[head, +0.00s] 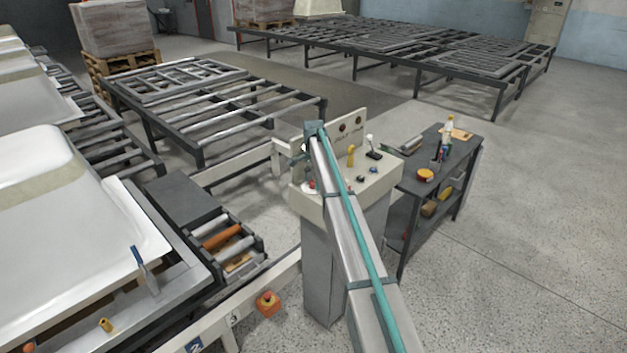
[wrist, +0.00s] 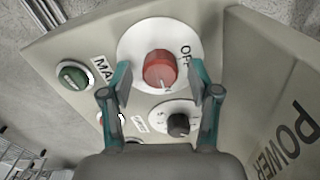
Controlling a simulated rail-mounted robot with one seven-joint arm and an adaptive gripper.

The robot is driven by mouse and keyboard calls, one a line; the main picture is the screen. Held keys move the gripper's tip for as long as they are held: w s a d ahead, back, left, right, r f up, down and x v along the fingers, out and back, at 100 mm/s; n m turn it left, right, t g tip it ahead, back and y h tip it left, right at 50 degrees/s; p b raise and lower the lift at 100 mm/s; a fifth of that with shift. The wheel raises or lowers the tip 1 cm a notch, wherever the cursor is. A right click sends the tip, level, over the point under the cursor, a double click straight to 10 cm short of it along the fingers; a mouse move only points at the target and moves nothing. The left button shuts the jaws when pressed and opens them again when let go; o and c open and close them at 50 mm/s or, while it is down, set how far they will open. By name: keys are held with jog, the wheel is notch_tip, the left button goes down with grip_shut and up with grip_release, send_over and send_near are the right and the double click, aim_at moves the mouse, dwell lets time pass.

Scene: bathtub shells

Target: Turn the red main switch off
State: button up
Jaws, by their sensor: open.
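The red main switch (wrist: 160,68) is a round knob on a white disc, on the beige control panel (wrist: 230,18). "OFF" is printed on the disc to its right; a partly hidden "MA..." label lies to its left. A pale mark shows at the knob's lower edge, but I cannot tell its exact setting. My gripper (wrist: 160,80) is open, with one teal finger on each side of the knob; contact is unclear. In the head view my gripper (head: 309,160) is over the left part of the console (head: 345,132), mostly hidden by my arm.
A green button (wrist: 73,75) and a black knob (wrist: 178,124) sit close by on the panel. The head view shows a yellow lever (head: 351,155) and a black-handled lever (head: 373,147). A dark tool cart (head: 408,185) stands right of the console.

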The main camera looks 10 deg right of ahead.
jog(key=c, duration=1.2)
jog(key=shift+o, duration=0.3)
jog(key=shift+n, duration=0.3)
jog(key=n+b, duration=0.2)
jog(key=n, duration=0.1)
jog(key=n+b, duration=0.2)
jog(key=n, duration=0.3)
jog(key=n+b, duration=0.1)
jog(key=n, duration=0.8)
jog(key=shift+a+b, duration=0.1)
jog(key=shift+b, duration=0.3)
jog(key=shift+n, duration=0.3)
